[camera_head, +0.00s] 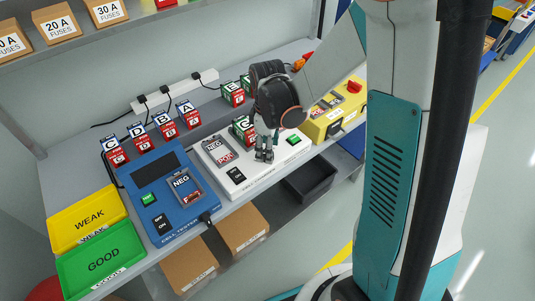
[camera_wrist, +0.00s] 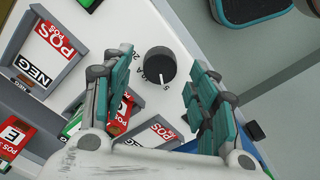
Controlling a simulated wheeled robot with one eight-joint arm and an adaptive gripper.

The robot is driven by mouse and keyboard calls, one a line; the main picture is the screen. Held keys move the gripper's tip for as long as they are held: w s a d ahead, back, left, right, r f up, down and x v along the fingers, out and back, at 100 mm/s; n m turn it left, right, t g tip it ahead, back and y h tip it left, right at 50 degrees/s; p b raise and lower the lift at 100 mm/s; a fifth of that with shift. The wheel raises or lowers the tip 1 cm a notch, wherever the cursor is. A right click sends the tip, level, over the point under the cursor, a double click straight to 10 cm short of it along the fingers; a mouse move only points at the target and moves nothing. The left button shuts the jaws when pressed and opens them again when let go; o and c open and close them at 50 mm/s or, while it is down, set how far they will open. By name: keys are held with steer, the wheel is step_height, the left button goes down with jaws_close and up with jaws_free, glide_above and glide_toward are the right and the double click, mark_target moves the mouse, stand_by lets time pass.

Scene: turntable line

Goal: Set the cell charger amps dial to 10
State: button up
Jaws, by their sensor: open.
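The white charger (camera_head: 262,181) stands on the bench in the head view, between the blue tester and a yellow unit. Its black round amps dial (camera_wrist: 160,65) shows in the wrist view, with a white pointer mark on its lower edge. Small printed figures lie beside the dial; a 5 is near its lower edge, and the others are partly hidden or too small to read surely. My gripper (camera_head: 264,152) points down over the charger and hides the dial in the head view. In the wrist view my gripper (camera_wrist: 158,92) is open, with the dial between and beyond the fingertips.
Cell bays (camera_wrist: 47,52) and labelled cells (camera_wrist: 12,135) are close to the fingers. The blue tester (camera_head: 165,200), yellow tray (camera_head: 70,240) and green tray (camera_head: 75,279) are left; the yellow unit (camera_head: 322,127) is right. Cells (camera_head: 163,124) and a power strip (camera_head: 178,91) line the back.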

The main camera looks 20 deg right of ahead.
steer(key=shift+f, duration=1)
steer(key=c, duration=1.1)
steer(key=shift+m, duration=0.3)
steer(key=m+b, duration=0.1)
steer(key=m, duration=0.4)
steer(key=shift+m, duration=0.3)
steer(key=m, duration=0.5)
steer(key=shift+m, duration=0.4)
